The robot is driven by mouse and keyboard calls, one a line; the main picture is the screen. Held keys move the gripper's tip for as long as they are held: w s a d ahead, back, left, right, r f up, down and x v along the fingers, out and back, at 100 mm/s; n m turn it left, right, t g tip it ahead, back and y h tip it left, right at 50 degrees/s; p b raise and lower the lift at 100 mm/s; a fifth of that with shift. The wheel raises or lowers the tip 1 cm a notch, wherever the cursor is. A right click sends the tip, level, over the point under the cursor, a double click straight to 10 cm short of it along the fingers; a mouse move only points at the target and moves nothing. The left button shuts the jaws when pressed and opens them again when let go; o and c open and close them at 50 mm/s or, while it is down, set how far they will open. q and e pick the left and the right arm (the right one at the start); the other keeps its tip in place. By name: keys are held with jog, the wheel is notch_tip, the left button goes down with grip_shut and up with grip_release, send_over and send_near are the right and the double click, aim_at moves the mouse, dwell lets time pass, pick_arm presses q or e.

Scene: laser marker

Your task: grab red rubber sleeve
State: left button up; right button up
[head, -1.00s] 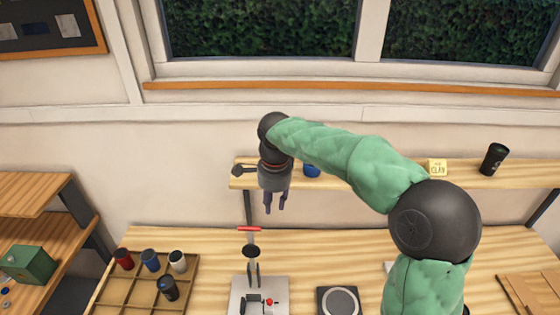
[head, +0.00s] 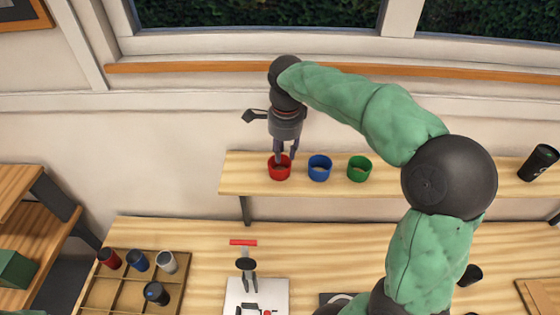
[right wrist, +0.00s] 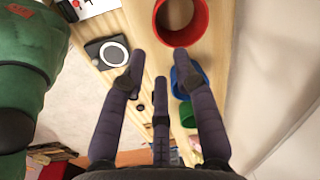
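The red rubber sleeve (head: 279,174) is a short open ring standing on the wall shelf, leftmost of three coloured rings. It also shows at the top of the right wrist view (right wrist: 160,28), with its hollow inside visible. My right gripper (head: 285,156) hangs above the shelf, fingers pointing down, its tips overlapping the red sleeve's top edge in the head view. In the right wrist view the fingers (right wrist: 164,68) are spread with nothing between them, and the sleeve lies beyond their tips. I cannot tell whether they touch. My left gripper is not in view.
A blue ring (head: 319,174) and a green ring (head: 359,174) stand to the right on the shelf (head: 420,184). Below, the table holds a divided tray (head: 118,294) of cups and a marking machine (head: 245,290).

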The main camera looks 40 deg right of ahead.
send_over(283, 172)
notch_tip(283, 172, down, 4)
jog(key=shift+d+f, duration=0.1)
jog(key=shift+w+f+p, duration=0.1)
jog(key=shift+f+p, duration=0.2)
jog(key=shift+f, duration=2.2)
jog(key=shift+c, duration=0.3)
grip_shut()
